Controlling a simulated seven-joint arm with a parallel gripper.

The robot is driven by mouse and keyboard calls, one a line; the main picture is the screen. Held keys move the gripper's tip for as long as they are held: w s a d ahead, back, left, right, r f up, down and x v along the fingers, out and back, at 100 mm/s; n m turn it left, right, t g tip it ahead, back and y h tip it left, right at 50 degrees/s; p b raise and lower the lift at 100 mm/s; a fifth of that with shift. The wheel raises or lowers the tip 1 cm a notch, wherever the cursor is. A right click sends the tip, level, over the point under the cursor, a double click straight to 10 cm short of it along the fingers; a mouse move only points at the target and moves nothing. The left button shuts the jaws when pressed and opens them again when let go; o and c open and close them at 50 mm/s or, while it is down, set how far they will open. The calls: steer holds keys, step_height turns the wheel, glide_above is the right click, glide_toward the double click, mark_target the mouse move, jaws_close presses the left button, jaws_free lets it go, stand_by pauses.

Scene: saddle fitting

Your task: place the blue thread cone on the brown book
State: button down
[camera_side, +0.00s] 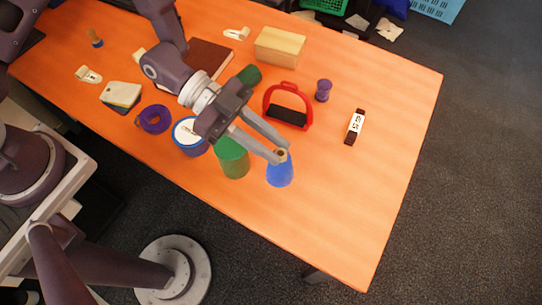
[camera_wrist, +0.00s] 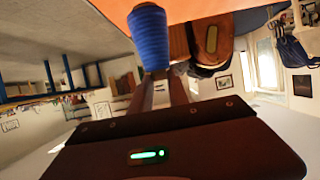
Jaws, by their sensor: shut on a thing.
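The blue thread cone (camera_side: 279,171) is near the table's front edge in the side view, upright with its narrow end up. My gripper (camera_side: 280,155) is shut on its top, the fingers reaching out from the left. In the wrist view the blue cone (camera_wrist: 149,38) shows at the tips of my fingers (camera_wrist: 160,76). I cannot tell whether its base touches the table. The brown book (camera_side: 212,57) lies flat towards the back of the table, partly hidden behind my arm.
A green cone (camera_side: 233,162) stands just left of the blue one, under my gripper. Around are a blue-rimmed tin (camera_side: 188,146), a red stirrup (camera_side: 269,101), a green cylinder (camera_side: 250,75), a purple spool (camera_side: 323,91) and a wooden block (camera_side: 280,47).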

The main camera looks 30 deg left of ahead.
step_height(320, 180, up, 3)
steer(key=shift+f, duration=0.1)
step_height(320, 180, up, 8)
steer(key=w+a+n+t+y, duration=0.3)
steer(key=w+a+n+t, duration=0.45)
steer(key=w+a, duration=0.9)
steer(key=w+a+n+t+y, duration=0.2)
steer(key=a+n+t+y, duration=0.35)
steer(key=a, duration=1.65)
step_height(320, 180, down, 15)
steer(key=shift+s+f+n, duration=0.2)
steer(key=shift+s+n, duration=0.05)
steer(key=shift+n, duration=0.05)
steer(key=shift+f, duration=0.15)
steer(key=c, duration=1.3)
jaws_free()
steer(key=shift+g, duration=0.3)
